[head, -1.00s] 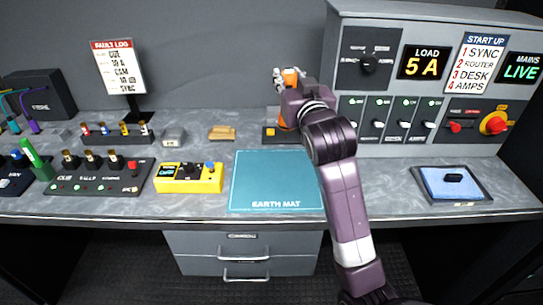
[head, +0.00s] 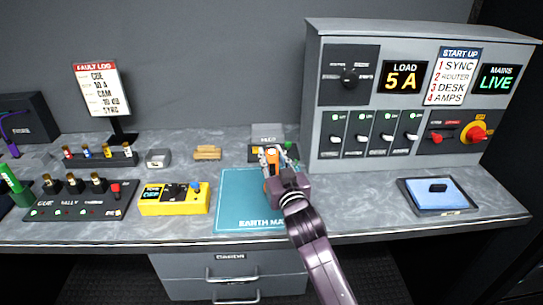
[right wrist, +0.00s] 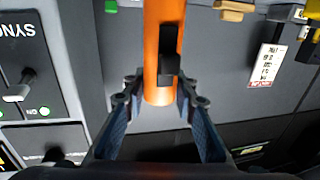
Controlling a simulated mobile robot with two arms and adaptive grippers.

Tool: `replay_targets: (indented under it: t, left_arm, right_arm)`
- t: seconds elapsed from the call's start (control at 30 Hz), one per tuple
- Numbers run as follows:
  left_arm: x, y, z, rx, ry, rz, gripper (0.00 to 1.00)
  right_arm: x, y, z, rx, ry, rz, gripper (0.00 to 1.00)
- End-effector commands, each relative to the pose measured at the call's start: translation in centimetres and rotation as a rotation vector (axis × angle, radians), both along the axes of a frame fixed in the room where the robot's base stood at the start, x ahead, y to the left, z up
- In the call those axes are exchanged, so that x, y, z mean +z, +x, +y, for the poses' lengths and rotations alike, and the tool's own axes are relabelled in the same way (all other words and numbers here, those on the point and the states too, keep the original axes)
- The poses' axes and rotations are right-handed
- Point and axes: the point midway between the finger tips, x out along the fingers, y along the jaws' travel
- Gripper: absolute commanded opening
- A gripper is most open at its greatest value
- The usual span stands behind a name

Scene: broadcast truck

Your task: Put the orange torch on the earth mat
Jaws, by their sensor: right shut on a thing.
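The orange torch (right wrist: 161,40), with a black switch on its side, is held between the fingers of my right gripper (right wrist: 160,98) in the right wrist view. In the head view the right gripper (head: 271,160) is at the back right part of the teal earth mat (head: 240,190), and a little of the torch's orange (head: 271,155) shows there. The arm covers the mat's right side and part of its lettering. Whether the torch touches the mat is hidden. My left gripper is not in view.
A yellow tester box (head: 174,206) stands left of the mat. Behind it are a tan block (head: 207,153) and a dark tray (head: 291,154) with coloured pieces. The switch cabinet (head: 313,150) rises at the back right. A blue-topped tray (head: 438,205) lies at the right.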

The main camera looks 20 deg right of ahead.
Motion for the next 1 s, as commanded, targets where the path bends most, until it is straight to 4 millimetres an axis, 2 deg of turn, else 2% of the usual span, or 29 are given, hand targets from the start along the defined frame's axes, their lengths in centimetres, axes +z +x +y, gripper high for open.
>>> replay_targets:
  t: [0.37, 0.4, 0.53, 0.87, 1.0]
  left_arm:
    - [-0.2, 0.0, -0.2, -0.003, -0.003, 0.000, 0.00]
    - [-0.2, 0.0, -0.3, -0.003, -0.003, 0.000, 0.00]
    - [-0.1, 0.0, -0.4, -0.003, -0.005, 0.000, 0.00]
    - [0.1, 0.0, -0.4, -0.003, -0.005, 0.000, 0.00]
    - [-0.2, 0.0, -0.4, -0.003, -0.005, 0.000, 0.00]
  right_arm:
    - [-0.3, 0.0, 0.0, 0.000, 0.001, -0.003, 0.00]
    - [-0.3, 0.0, 0.0, 0.000, 0.001, -0.001, 0.30]
    - [-0.3, 0.0, 0.0, 0.000, 0.001, -0.001, 0.43]
    - [0.2, 0.0, 0.0, 0.001, 0.000, -0.002, 0.43]
    - [-0.1, -1.5, 0.2, 0.001, 0.001, -0.001, 0.43]
